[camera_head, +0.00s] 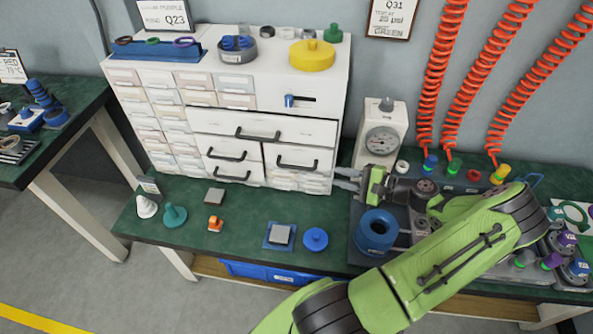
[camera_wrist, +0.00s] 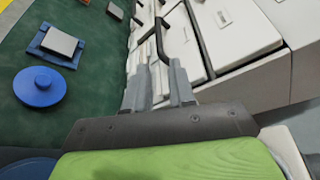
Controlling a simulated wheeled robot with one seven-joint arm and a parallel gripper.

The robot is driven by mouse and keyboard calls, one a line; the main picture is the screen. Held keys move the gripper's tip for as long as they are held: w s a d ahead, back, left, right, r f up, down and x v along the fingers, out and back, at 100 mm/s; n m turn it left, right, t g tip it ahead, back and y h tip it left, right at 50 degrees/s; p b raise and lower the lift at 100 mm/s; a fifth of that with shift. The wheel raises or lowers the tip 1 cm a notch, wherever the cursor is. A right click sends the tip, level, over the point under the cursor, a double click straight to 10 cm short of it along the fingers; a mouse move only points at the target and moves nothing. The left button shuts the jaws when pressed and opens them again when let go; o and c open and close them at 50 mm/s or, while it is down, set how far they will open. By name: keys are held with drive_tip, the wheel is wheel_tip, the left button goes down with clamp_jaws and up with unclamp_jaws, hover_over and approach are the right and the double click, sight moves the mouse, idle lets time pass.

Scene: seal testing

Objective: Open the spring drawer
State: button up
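The white drawer cabinet (camera_head: 330,90) stands on the green workbench. Its front has a wide drawer with a dark handle (camera_head: 257,136), a lower right drawer with a handle (camera_head: 297,164), and two handled drawers at lower left. I cannot read which is the spring drawer. My gripper (camera_head: 343,179) is at the right of the cabinet front, pointing left along it. In the wrist view its two fingers (camera_wrist: 160,88) are apart with nothing between them. A dark drawer handle (camera_wrist: 162,40) lies just beyond the fingertips; I cannot tell whether they touch it.
A dial gauge (camera_head: 382,141) stands right of the cabinet. A blue ring part (camera_head: 376,231) lies beneath my arm. A blue disc (camera_head: 315,239) and a grey block on a blue plate (camera_head: 280,235) lie before the cabinet. Orange coiled hoses (camera_head: 487,60) hang at right.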

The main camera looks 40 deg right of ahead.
sight(306, 169)
drive_tip(key=b+x, duration=0.3)
drive_tip(key=x, duration=1)
drive_tip(key=shift+w+a+f, duration=0.1)
drive_tip(key=shift+a+f, duration=0.05)
drive_tip(key=shift+c, duration=0.4)
clamp_jaws()
